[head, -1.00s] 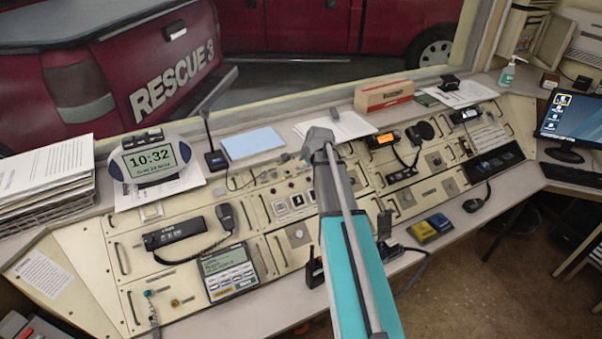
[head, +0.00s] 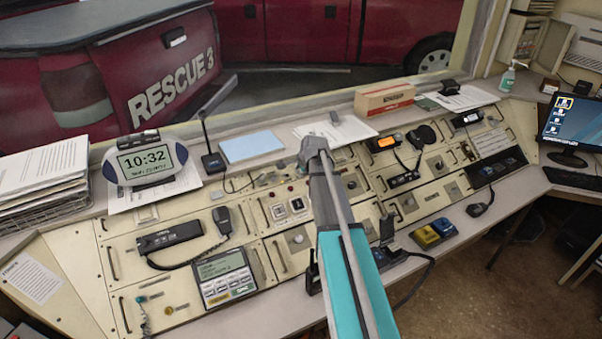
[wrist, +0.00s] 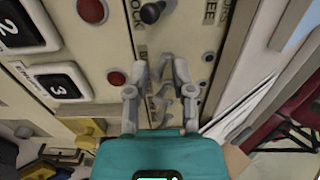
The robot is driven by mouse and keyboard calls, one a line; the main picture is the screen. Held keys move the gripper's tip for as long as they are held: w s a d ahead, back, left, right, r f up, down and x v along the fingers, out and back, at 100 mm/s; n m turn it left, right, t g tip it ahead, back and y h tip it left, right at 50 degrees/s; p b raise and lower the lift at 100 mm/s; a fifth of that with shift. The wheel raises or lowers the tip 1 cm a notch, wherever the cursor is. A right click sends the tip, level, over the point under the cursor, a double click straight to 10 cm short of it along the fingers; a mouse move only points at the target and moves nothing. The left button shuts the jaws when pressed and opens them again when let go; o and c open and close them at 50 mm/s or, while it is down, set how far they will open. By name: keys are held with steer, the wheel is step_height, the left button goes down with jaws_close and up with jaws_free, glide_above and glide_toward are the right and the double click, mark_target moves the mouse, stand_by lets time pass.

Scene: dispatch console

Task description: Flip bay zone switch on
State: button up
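In the wrist view my gripper (wrist: 160,66) has its two grey fingers apart, with a gap between the tips, over a cream panel (wrist: 111,47). I see nothing clearly held between them. A black-tipped lever or knob (wrist: 152,11) stands on the panel just beyond the fingertips, at the top edge. Lettering beside it is cut off, and lettering behind the fingers is partly hidden. I cannot read which control is the bay zone switch or tell its position. In the head view my arm reaches over the middle of the console (head: 210,298), and its fingertips are hidden.
Red buttons (wrist: 92,10) and numbered white switches (wrist: 58,82) lie left of my gripper in the wrist view. In the head view, a corded handset (head: 222,220), a keypad unit (head: 224,275) and a radio (head: 384,142) crowd the console. A clock (head: 145,162) stands on the ledge.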

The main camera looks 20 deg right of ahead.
steer(key=shift+w+r+p, duration=0.4)
steer(key=shift+w, duration=0.25)
stand_by(0.4)
stand_by(0.4)
steer(key=p+v, duration=0.5)
steer(key=v, duration=0.1)
stand_by(0.6)
steer(key=shift+a, duration=0.1)
stand_by(0.4)
steer(key=s+a+f+n+g, duration=0.3)
steer(key=s+a+n+g, duration=0.3)
steer(key=s+a+n, duration=1.1)
steer(key=s+a, duration=0.5)
steer(key=s, duration=0.3)
steer(key=shift+s+n+g, duration=0.3)
